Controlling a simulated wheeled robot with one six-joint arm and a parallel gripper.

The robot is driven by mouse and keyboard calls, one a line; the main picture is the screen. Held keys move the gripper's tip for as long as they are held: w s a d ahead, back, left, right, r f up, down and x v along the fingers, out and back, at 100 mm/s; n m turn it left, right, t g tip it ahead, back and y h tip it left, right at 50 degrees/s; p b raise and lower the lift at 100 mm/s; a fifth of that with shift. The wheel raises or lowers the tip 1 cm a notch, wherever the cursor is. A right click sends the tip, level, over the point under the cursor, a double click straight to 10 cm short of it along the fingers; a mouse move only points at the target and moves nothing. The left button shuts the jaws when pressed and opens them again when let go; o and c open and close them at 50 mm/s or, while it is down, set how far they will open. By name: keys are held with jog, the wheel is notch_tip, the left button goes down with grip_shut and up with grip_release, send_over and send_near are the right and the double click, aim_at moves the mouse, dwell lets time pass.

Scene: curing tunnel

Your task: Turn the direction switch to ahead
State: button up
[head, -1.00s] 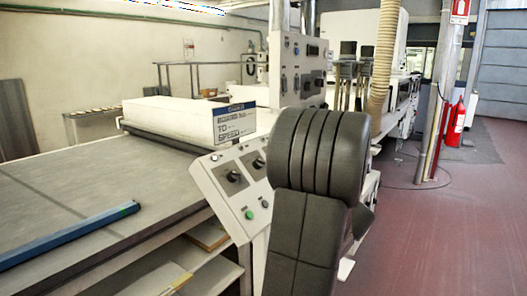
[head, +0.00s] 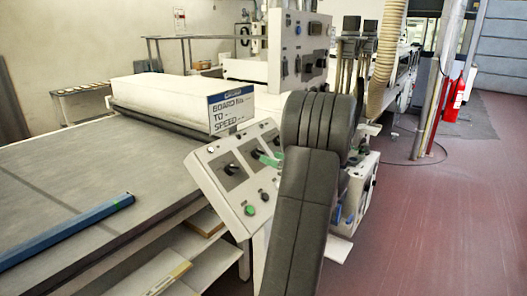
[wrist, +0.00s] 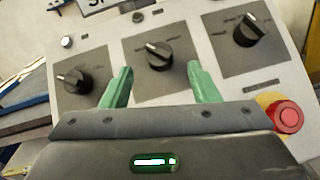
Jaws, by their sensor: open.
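The sloped control panel (head: 205,163) carries three black rotary switches. In the wrist view these are a left switch (wrist: 74,82), a middle switch (wrist: 158,57) and a right switch (wrist: 248,32). Their labels are too small to read, so I cannot tell which is the direction switch. The middle switch's white mark points up and slightly left, the left one's points left. My gripper (wrist: 159,70) is open, its green fingers on either side of the middle switch's lower part, apart from it. In the head view my arm hides part of the panel.
A red button (wrist: 288,115) with a yellow collar sits at the panel's right in the wrist view. A green button (head: 250,210) is low on the panel. A blue bar (head: 70,230) lies on the grey table (head: 60,185).

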aim_at(261, 153)
jog(key=p+x, duration=0.1)
jog(key=x, duration=0.4)
jog(key=c, duration=1)
